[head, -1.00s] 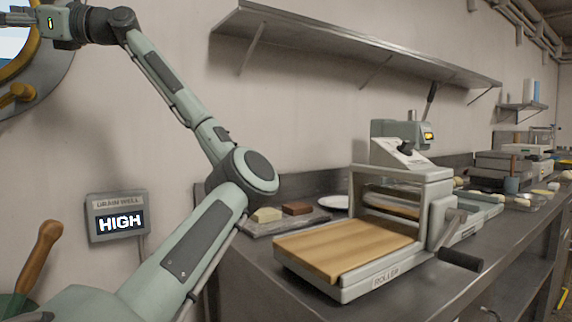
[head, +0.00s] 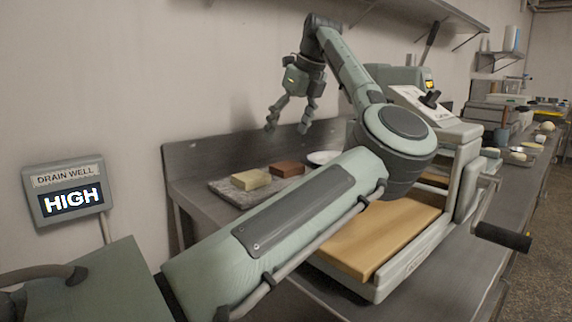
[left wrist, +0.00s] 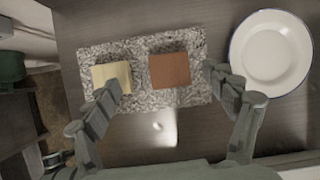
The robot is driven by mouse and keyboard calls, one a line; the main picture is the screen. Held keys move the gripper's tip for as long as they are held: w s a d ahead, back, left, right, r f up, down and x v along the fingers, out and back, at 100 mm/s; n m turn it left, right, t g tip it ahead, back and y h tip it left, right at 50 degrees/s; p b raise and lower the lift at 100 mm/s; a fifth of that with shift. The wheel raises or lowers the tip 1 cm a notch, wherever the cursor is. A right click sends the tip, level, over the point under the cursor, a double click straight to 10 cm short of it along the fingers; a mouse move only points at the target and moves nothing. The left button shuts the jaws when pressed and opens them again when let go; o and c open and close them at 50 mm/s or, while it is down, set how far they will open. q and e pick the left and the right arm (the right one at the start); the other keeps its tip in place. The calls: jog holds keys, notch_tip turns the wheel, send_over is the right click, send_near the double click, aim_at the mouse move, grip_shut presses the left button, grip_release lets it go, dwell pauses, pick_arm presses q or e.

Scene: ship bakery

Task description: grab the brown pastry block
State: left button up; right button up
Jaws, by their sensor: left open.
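The brown pastry block (head: 287,169) lies on a speckled grey slab (head: 226,191) at the counter's left end, beside a pale yellow block (head: 251,179). In the left wrist view the brown block (left wrist: 170,70) is right of the yellow block (left wrist: 111,76) on the slab (left wrist: 137,105). My left gripper (head: 288,130) points down, open and empty, above the slab. In the left wrist view its fingers (left wrist: 165,86) are spread, with the left fingertip over the yellow block and the right one right of the brown block. My right gripper is not in view.
A white plate (left wrist: 271,54) lies right of the slab; it partly shows in the head view (head: 322,157). A dough roller with a wooden board (head: 378,240) stands to the right. A wall shelf (head: 440,17) hangs above. A drain well sign (head: 67,191) is at left.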

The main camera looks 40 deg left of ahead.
aim_at(286, 169)
pick_arm(q)
jog(key=f, duration=0.1)
jog(key=w+d+f, duration=0.1)
jog(key=f, duration=0.1)
jog(key=shift+w+d+m+h, duration=0.15)
jog(key=shift+d+m+h, duration=0.15)
jog(key=x, duration=0.5)
jog(key=shift+a+f, duration=0.25)
jog(key=shift+f, duration=0.05)
jog(key=shift+c, duration=0.4)
jog(key=c, duration=1.2)
